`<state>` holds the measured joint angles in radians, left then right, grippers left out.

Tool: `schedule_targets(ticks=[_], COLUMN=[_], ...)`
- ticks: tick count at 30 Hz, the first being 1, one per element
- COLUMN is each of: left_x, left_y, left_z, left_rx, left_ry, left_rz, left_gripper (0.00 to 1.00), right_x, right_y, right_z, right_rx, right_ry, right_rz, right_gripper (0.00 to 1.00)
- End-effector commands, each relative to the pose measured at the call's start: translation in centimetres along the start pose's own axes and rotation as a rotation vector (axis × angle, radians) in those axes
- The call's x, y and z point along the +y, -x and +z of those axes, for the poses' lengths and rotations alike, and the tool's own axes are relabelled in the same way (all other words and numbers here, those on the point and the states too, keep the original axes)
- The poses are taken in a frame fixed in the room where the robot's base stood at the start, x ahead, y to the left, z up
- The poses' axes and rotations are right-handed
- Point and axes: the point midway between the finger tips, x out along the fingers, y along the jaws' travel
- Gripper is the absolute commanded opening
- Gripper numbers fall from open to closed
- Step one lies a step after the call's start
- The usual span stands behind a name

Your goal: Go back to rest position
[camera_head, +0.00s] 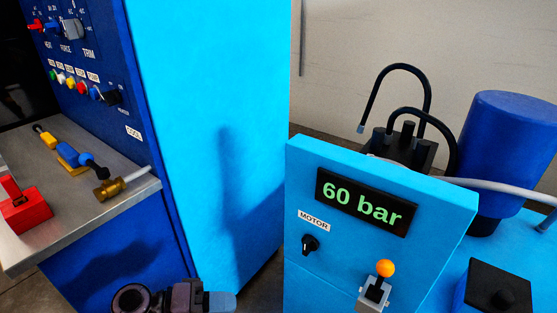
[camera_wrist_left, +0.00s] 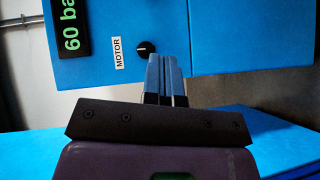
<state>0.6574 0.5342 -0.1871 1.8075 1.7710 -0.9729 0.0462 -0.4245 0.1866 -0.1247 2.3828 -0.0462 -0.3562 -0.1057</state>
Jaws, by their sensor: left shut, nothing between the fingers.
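My left gripper (camera_head: 228,302) shows at the bottom edge of the head view, with its purple wrist to the left and its blue fingers pointing right. In the left wrist view its two blue fingers (camera_wrist_left: 166,62) are shut together with nothing between them. They point toward the light-blue control panel, just right of the motor knob (camera_wrist_left: 146,47) in that picture. I cannot tell the exact distance, but no contact is visible. My right gripper is in neither view.
The panel (camera_head: 315,165) reads 60 bar and carries a knob and an orange-tipped lever (camera_head: 385,269). A tall blue cabinet (camera_head: 215,110) stands left of it. A metal shelf (camera_head: 70,215) holds a red block and a brass fitting. A blue cylinder (camera_head: 507,140) stands at the right.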

Motion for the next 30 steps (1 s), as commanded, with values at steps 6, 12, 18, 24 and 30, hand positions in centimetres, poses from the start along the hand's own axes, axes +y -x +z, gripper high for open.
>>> schedule_targets(ticks=[6, 12, 18, 24, 30], left_x=[-1.2, -4.7, -8.0, -10.7, -11.1], left_y=[2.4, 3.9, 6.4, 10.5, 15.0], left_z=[-0.4, 2.9, 6.8, 12.1, 17.2], left_rx=[-0.008, 0.043, 0.091, 0.132, 0.136], left_ry=[-0.028, -0.095, -0.196, -0.367, -0.583], left_rz=[-0.079, -0.221, -0.397, -0.631, -0.853], left_gripper=[0.0, 0.0, 0.0, 0.0, 0.0], right_x=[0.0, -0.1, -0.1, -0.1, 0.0], right_y=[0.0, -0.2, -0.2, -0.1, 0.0], right_z=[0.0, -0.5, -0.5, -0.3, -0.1], right_rx=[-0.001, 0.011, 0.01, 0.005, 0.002], right_ry=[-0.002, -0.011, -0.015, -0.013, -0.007], right_rz=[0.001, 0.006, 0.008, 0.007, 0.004], right_gripper=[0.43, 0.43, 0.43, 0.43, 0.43])
